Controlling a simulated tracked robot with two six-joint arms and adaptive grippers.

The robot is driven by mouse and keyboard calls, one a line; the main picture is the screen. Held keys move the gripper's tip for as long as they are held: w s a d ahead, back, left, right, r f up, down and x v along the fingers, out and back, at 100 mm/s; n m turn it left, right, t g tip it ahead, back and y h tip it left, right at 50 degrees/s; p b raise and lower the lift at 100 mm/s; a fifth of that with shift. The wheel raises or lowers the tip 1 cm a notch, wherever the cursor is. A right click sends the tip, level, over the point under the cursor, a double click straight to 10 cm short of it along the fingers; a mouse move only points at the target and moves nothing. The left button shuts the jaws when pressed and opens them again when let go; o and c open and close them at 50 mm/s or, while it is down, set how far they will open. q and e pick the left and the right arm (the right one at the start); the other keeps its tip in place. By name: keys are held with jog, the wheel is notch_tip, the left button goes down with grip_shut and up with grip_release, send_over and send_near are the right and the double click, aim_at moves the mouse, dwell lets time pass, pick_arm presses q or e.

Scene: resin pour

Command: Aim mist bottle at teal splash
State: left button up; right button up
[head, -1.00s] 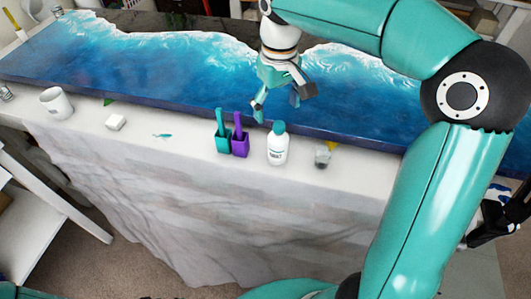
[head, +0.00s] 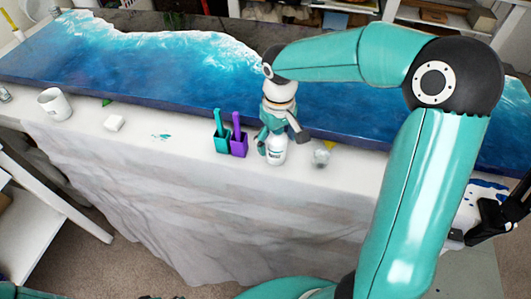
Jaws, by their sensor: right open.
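The white mist bottle (head: 277,154) with a dark label stands upright on the cloth-covered ledge in front of the blue resin slab. My right gripper (head: 277,140) is open and comes down from above over the bottle's top, with its fingers around the upper part. The gripper hides the bottle's teal cap, and I cannot tell whether the fingers touch it. The teal splash (head: 162,137) is a small smear on the ledge, left of the bottle. My left gripper is not in view.
A teal cup (head: 222,143) and a purple cup (head: 239,147), each with a stick, stand close left of the bottle. A small clear cup (head: 320,156) is at its right. A white block (head: 114,123) and white mug (head: 55,104) are farther left. The blue slab (head: 150,75) lies behind.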

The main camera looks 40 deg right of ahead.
jog(key=c, duration=1.4)
jog(key=shift+c, duration=0.2)
jog(key=shift+r, duration=0.15)
